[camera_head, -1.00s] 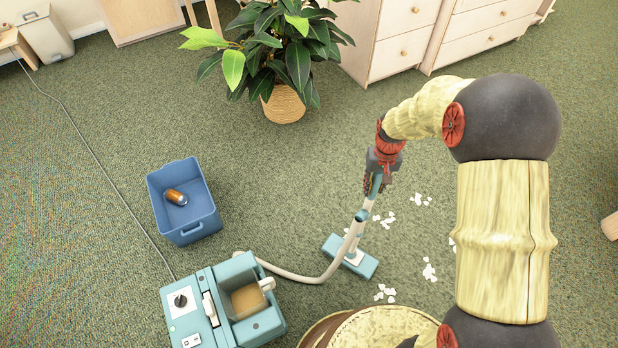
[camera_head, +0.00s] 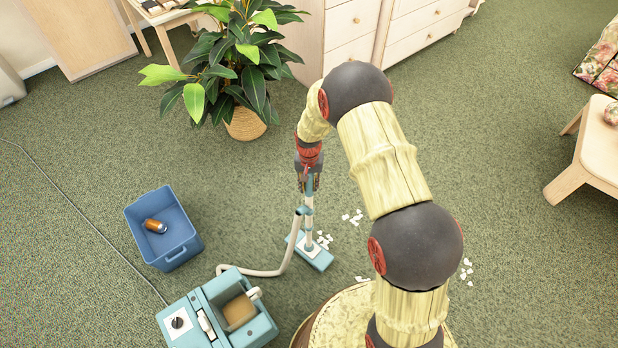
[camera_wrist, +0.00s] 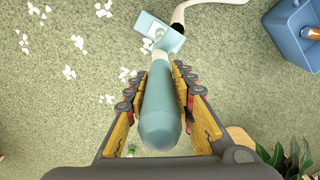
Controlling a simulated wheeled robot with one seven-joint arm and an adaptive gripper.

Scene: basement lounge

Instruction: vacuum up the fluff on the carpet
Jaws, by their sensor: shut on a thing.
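My gripper (camera_head: 307,180) is shut on the handle of the vacuum wand (camera_wrist: 160,108); the handle lies between both fingers in the wrist view. The wand runs down to a teal floor head (camera_head: 310,251) that appears to rest on the carpet. White fluff (camera_head: 323,242) lies right beside the head, with more just beyond it (camera_head: 352,218). Other fluff lies at the right (camera_head: 466,270), past my arm, and some shows near my arm (camera_head: 362,279). The wrist view shows several scattered tufts (camera_wrist: 77,42). My arm may hide some. A pale hose (camera_head: 270,272) joins the wand to the teal vacuum body (camera_head: 200,312).
A blue bin (camera_head: 180,255) holding an orange-brown can (camera_head: 155,226) stands left. A cord (camera_head: 85,220) crosses the carpet at left. A potted plant (camera_head: 245,125) and drawers (camera_head: 350,25) stand behind. A wooden table (camera_head: 600,150) is at right.

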